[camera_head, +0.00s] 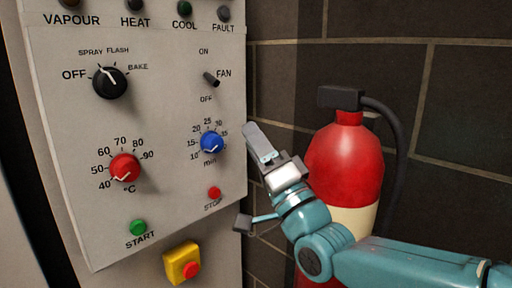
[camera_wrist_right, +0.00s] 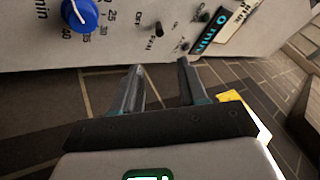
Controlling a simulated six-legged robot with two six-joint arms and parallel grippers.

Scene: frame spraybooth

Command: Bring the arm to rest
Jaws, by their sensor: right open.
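My right gripper (camera_head: 262,147) is in front of the right edge of the control panel (camera_head: 160,130), between it and the fire extinguisher, with the arm coming in from the right. In the right wrist view its two fingers (camera_wrist_right: 160,85) stand apart with nothing between them. The blue minute knob (camera_head: 212,142) is just left of the gripper; it also shows in the wrist view (camera_wrist_right: 80,15). My left gripper does not show.
A red fire extinguisher (camera_head: 346,160) with a black hose stands behind my right arm against the dark tiled wall (camera_head: 460,100). The panel carries a red knob (camera_head: 125,167), a black knob (camera_head: 109,82), a fan switch (camera_head: 211,79) and a yellow box with a red button (camera_head: 182,263).

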